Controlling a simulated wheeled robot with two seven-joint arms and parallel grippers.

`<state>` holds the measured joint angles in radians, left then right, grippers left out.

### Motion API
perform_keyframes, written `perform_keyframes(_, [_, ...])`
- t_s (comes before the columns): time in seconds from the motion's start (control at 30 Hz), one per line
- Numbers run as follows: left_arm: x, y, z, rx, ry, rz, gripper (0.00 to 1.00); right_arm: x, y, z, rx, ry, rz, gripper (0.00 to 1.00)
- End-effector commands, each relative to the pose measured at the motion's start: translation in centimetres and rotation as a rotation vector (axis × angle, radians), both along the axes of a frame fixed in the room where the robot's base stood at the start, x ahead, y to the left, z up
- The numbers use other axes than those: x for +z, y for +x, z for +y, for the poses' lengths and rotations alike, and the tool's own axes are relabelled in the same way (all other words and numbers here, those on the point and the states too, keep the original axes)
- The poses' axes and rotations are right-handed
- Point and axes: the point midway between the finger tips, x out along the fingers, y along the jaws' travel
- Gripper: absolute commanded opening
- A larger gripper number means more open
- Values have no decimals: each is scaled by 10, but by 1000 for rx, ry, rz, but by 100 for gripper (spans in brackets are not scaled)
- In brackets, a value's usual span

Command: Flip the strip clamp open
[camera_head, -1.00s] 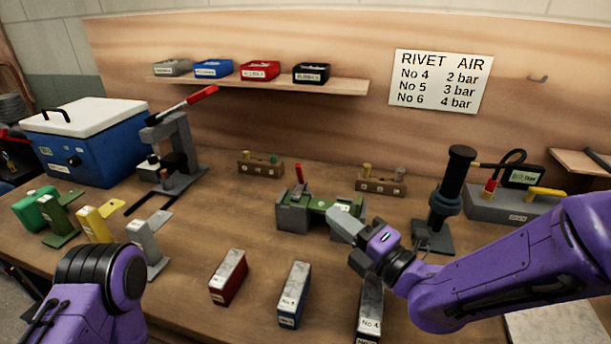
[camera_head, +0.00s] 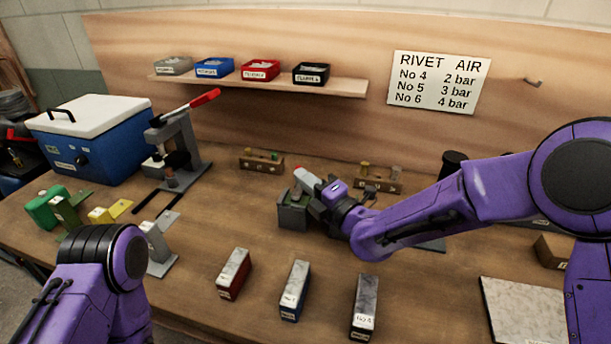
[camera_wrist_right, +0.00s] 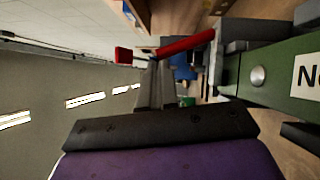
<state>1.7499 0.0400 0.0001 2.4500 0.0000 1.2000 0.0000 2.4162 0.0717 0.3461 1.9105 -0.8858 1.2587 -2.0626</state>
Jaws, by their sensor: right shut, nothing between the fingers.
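The strip clamp fixture (camera_head: 291,214) stands mid-table, a grey block with a green strip behind my right gripper.
A lever press (camera_head: 180,150) and blue cooler (camera_head: 85,145) stand to the left. A small wooden rack (camera_head: 262,160) lies behind.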

Motion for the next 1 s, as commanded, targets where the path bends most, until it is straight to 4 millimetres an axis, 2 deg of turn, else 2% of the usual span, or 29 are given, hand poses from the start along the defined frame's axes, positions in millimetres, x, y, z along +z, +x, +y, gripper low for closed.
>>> perform_keyframes(0.27, [0, 0, 0, 0, 0, 0, 43, 1, 0, 0, 0, 0, 3, 0])
perform_keyframes(1.0, [22, 0, 0, 0, 0, 0, 43, 11, 9, -3, 0, 43, 136, 0])
